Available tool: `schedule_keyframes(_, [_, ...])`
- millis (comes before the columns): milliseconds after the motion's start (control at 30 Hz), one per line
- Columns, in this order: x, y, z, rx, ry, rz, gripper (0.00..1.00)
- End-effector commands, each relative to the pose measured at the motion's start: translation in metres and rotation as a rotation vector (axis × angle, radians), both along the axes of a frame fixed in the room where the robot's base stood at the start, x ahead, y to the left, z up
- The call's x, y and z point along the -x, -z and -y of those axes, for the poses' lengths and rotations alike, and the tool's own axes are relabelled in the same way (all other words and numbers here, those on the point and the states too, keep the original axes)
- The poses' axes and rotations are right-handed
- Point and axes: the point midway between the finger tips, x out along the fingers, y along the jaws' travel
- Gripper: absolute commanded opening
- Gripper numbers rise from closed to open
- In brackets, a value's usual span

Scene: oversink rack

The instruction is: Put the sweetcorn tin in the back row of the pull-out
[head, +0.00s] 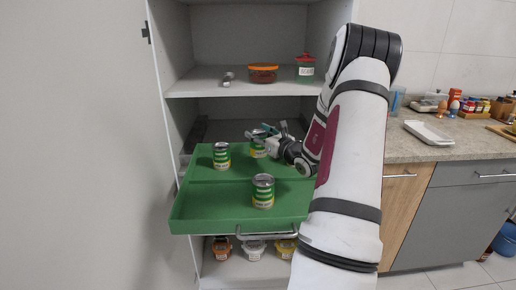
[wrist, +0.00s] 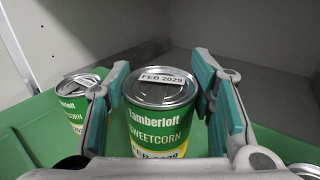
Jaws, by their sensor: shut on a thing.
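The green pull-out (head: 235,213) is drawn out of the cabinet. My gripper (head: 270,133) is over its back part, shut on a sweetcorn tin (head: 258,150) with a green and yellow label. In the wrist view the held tin (wrist: 160,112) is upright between the teal finger pads (wrist: 160,78), its lid marked FEB 2029. Its base is hidden, so I cannot tell whether it touches the pull-out. A similar tin (head: 221,156) stands to its left and also shows in the wrist view (wrist: 72,112). Another tin (head: 263,191) stands in the front part.
A tin lid (wrist: 304,170) shows at the lower right of the wrist view. The shelf above holds an orange-lidded bowl (head: 263,73) and a red-lidded jar (head: 305,68). Containers (head: 254,250) stand below the pull-out. The front left of the pull-out is clear.

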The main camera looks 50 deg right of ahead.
Motion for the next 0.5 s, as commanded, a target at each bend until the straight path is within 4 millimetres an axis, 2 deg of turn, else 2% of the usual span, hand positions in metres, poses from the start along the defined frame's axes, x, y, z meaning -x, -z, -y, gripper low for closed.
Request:
schedule_keyframes(167, [0.000, 0.011, 0.000, 0.001, 0.000, 0.003, 0.12])
schedule_keyframes(367, [0.000, 0.039, 0.000, -0.002, 0.000, 0.002, 0.12])
schedule_keyframes(500, [0.000, 0.041, 0.000, 0.003, 0.000, 0.003, 0.12])
